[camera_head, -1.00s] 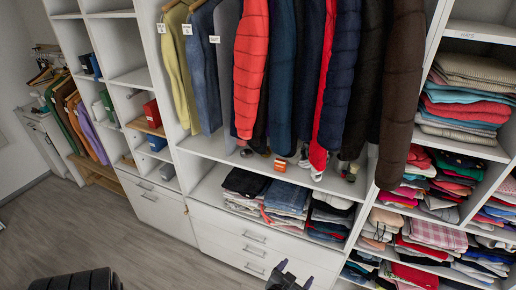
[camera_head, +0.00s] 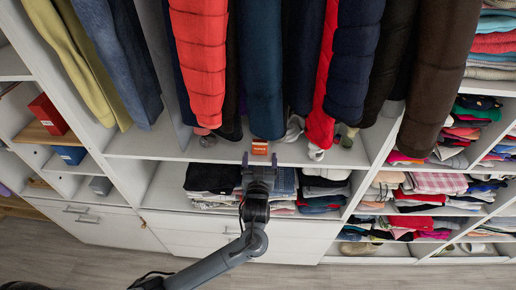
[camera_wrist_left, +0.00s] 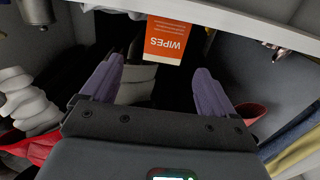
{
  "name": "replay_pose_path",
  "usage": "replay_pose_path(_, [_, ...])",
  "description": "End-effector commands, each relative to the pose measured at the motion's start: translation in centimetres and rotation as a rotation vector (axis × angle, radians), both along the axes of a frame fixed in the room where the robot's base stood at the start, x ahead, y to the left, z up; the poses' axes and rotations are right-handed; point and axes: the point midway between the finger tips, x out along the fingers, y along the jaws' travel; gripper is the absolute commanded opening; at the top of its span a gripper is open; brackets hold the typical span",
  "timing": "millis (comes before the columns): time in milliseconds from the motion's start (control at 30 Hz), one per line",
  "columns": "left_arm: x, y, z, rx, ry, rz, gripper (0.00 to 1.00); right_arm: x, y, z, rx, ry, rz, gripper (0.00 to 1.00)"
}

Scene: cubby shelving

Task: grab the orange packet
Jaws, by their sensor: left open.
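The orange packet (camera_head: 260,146) stands on the white shelf under the hanging clothes. In the left wrist view the packet (camera_wrist_left: 168,38) is orange and white, reads "WIPES" upside down, and sits just beyond my fingertips, roughly between their lines. My left gripper (camera_head: 259,160) is directly in front of the packet in the head view. Its two purple-grey fingers (camera_wrist_left: 159,70) are spread apart with nothing between them. I see no contact with the packet. My right gripper is not in view.
Hanging jackets, including a red puffer (camera_head: 200,60), come down close above the shelf (camera_head: 225,150). Small items such as a white one (camera_head: 316,152) stand to the right of the packet. Folded clothes (camera_head: 212,178) fill the cubby below.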

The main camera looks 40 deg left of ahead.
Motion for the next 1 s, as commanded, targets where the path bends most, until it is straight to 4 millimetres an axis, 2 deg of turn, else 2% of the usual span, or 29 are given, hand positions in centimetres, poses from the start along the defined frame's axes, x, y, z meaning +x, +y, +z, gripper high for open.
replay_pose_path(233, [2.6,2.0,0.2,0.002,0.001,0.002,0.88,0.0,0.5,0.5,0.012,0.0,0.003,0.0])
replay_pose_path(467, [3.5,2.7,0.1,0.0,0.001,0.001,0.88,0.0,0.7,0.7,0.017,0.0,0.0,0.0])
replay_pose_path(800, [6.5,5.0,-0.2,0.002,0.001,0.001,0.88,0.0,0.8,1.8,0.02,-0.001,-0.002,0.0])
replay_pose_path(1000, [7.4,5.6,-0.4,0.0,0.001,0.001,0.88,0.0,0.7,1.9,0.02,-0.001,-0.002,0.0])
